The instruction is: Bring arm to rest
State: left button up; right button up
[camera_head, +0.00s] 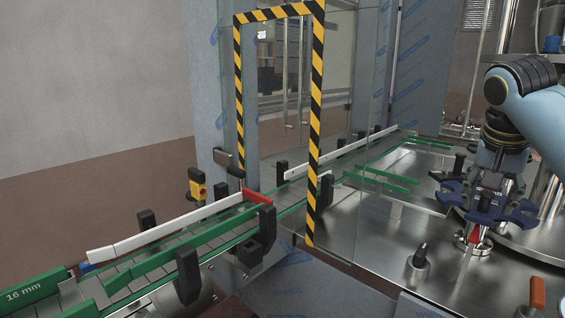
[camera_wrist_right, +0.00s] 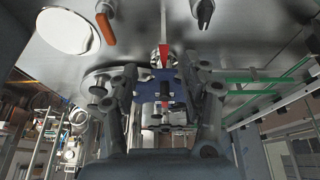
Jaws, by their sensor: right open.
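My right arm (camera_head: 545,115), light blue with dark joints, comes in from the right edge in the head view. My right gripper (camera_head: 484,185) points down over the machine table, above or in front of a dark blue star-shaped part (camera_head: 452,191). Whether it touches that part I cannot tell. In the right wrist view the two fingers of the right gripper (camera_wrist_right: 168,85) stand wide apart with nothing held between them. The blue part (camera_wrist_right: 178,90) shows beyond and between them. My left gripper is in neither view.
A conveyor with green rails (camera_head: 150,265) runs from the lower left to the back. A striped yellow-black frame (camera_head: 317,120) and glass panels stand around it. Orange-handled lever (camera_head: 537,292) and dark knob (camera_head: 420,252) rise from the steel table (camera_head: 375,235).

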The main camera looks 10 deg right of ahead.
jog(key=s+a+f+n+g+y+b, duration=0.15)
jog(key=s+f+b, duration=0.45)
jog(key=f, duration=1.1)
jog(key=s+a+f+g+b, duration=0.2)
jog(key=s+f+b, duration=0.35)
jog(key=f, duration=1.15)
jog(key=s+a+f+n+g+y+b, duration=0.1)
jog(key=s+a+f+g+b, duration=0.15)
jog(key=s+f, duration=1)
jog(key=s+a+f+n+t+b, duration=0.1)
jog(key=s+a+f+n+b, duration=0.1)
jog(key=s+f, duration=0.5)
jog(key=s+a+f+n+t+b, duration=0.1)
jog(key=s+f, duration=0.6)
jog(key=f, duration=0.8)
jog(key=s+a+f+n+t+b, duration=0.2)
jog(key=s+a+f+n+b, duration=0.2)
jog(key=s+f, duration=0.4)
notch_tip(320, 180, down, 4)
jog(key=shift+r+n+b, duration=0.25)
jog(key=shift+n+b, duration=0.3)
jog(key=shift+b, duration=0.5)
